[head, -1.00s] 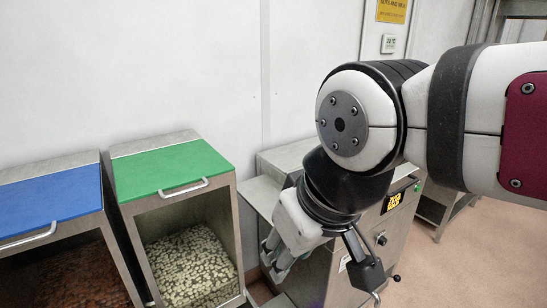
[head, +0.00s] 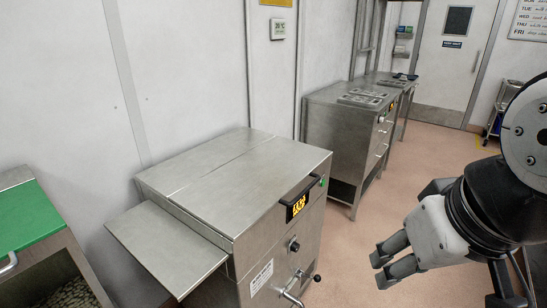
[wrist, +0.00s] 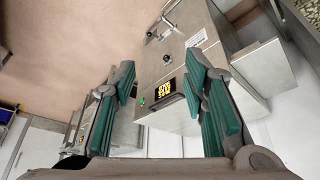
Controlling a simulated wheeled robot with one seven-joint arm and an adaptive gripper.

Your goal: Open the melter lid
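The melter (head: 262,258) is a steel cabinet in the middle of the head view, with a lit yellow display, a knob and a tap on its front. Its flat steel lid (head: 225,180) is down, with a dark bar handle (head: 302,189) along the front edge. My gripper (head: 383,261) is to the right of the melter, apart from it, with its fingers spread and nothing between them. In the wrist view the green-padded fingers (wrist: 163,86) are open, and the melter's front (wrist: 178,55) appears upside down beyond them.
A steel side shelf (head: 168,248) sticks out at the melter's left. A green-lidded bin (head: 28,222) stands at far left. A steel bench with moulds (head: 345,125) is behind, to the right. Pink floor (head: 425,155) is open between bench and arm.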

